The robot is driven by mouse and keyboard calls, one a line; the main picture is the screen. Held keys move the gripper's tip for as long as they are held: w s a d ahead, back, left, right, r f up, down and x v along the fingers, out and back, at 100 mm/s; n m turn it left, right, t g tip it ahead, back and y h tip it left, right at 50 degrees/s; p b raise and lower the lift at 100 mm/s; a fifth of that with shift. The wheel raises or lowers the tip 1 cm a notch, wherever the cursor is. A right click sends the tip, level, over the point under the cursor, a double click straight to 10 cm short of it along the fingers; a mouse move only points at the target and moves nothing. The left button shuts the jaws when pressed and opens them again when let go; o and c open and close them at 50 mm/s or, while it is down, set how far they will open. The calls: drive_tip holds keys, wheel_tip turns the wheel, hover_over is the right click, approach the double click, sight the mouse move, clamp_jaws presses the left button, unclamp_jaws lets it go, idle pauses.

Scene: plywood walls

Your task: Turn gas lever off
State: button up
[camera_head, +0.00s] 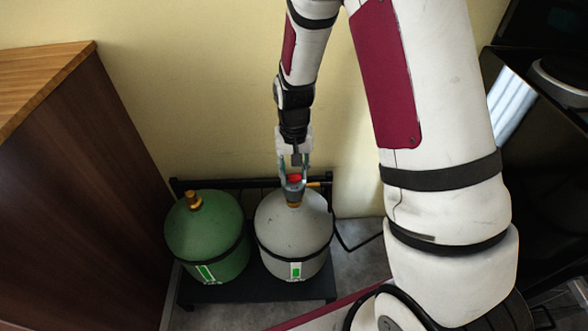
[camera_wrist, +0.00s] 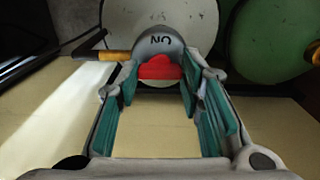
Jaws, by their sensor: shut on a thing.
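The gas lever (camera_wrist: 160,71) is red and sits on a grey regulator body (camera_wrist: 158,42) marked "ON", which reads upside down in the wrist view. In the head view the lever (camera_head: 295,178) is a small red spot on top of the white gas cylinder (camera_head: 280,232). My gripper (camera_head: 294,170) points down over that cylinder's top. In the wrist view its teal finger pads (camera_wrist: 160,80) stand on either side of the lever and are shut on it. The pads and regulator partly hide the lever's ends.
A green cylinder (camera_head: 206,240) with a brass valve stands close left of the white one. Both are on a black rack (camera_head: 240,290) against the yellow wall. A brass pipe (camera_wrist: 114,56) leaves the regulator sideways. A brown wooden cabinet (camera_head: 90,200) is at the left.

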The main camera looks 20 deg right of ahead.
sight(294, 174)
drive_tip(key=shift+m, duration=0.3)
drive_tip(key=o, duration=1.2)
drive_tip(key=shift+c, duration=0.2)
wheel_tip(294, 174, up, 12)
